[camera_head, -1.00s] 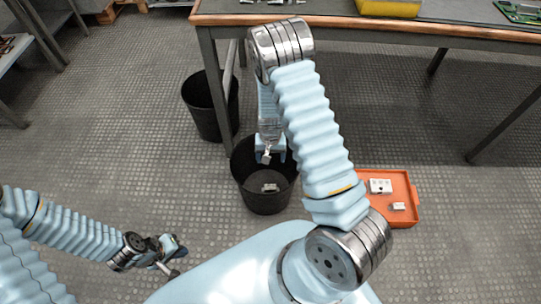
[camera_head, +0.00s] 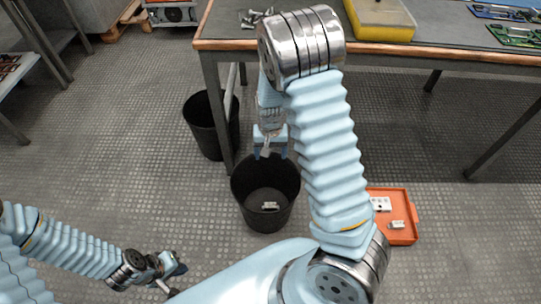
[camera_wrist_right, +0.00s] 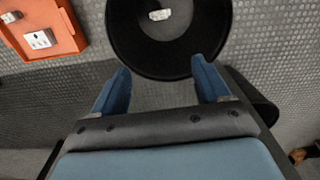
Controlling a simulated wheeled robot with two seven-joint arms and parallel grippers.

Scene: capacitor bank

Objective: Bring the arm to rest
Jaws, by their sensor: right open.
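My right gripper (camera_head: 269,154) hangs fingers down above the far rim of a black bin (camera_head: 252,212). In the right wrist view the right gripper (camera_wrist_right: 160,82) is open and nothing is between its fingers. A small white capacitor-like part (camera_head: 269,206) lies on the bottom of that bin; it also shows in the right wrist view (camera_wrist_right: 160,14). My left gripper (camera_head: 172,277) is low at the left, near the bottom edge of the head view; whether its jaws are open is unclear.
An orange tray (camera_head: 403,238) with a few white parts stands on the floor right of the bin. A second black bin (camera_head: 208,128) stands behind left. A workbench (camera_head: 224,45) with a yellow box (camera_head: 381,22) and tools is at the back. Floor at left is clear (camera_head: 110,150).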

